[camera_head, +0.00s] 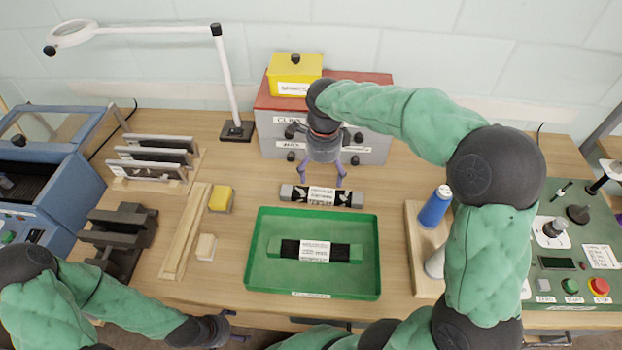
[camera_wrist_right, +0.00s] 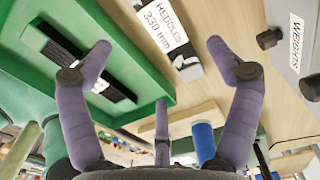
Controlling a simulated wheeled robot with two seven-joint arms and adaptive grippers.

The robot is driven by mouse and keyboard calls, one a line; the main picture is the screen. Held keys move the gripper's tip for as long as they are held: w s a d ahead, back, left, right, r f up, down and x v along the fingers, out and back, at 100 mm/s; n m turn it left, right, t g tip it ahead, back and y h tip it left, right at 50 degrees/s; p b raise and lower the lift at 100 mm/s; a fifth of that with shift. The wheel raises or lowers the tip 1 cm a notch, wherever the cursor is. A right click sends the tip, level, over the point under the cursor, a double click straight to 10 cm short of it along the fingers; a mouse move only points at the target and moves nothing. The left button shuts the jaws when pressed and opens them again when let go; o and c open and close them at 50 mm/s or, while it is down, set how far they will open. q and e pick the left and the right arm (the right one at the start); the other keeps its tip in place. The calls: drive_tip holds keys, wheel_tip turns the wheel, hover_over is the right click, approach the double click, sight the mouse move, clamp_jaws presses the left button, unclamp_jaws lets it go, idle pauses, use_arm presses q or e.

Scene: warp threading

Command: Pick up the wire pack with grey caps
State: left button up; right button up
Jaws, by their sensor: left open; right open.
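The wire pack with grey caps (camera_head: 345,197) is a dark bundle with grey ends and a white label. It lies on the table just behind the green tray. My right gripper (camera_head: 313,182) is open above and behind it, pointing down, with fingers apart and nothing between them. In the right wrist view, the pack (camera_wrist_right: 188,69) shows between the open fingers (camera_wrist_right: 160,48), apart from them; its label reads "HEDDLES 330 mm". A similar pack with green caps (camera_head: 286,249) lies in the green tray (camera_head: 262,284). My left gripper (camera_head: 238,328) is open and empty at the front edge.
A grey drawer cabinet (camera_head: 345,152) with a red top stands close behind my right gripper. A wooden stand with a blue spool (camera_head: 434,208) is to the right. Yellow (camera_head: 220,198) and beige blocks (camera_head: 206,246) are left of the tray. A lamp (camera_head: 232,80) stands at the back.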

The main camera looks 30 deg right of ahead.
drive_tip(key=shift+w+f, duration=0.15)
drive_tip(key=shift+f, duration=0.25)
drive_tip(key=b, duration=0.2)
hover_over(321, 196)
wheel_tip(321, 196, down, 5)
drive_tip(key=shift+d+r, duration=0.1)
wheel_tip(321, 196, down, 5)
drive_tip(key=b, duration=0.2)
drive_tip(key=shift+b, duration=0.3)
drive_tip(key=c, duration=1.7)
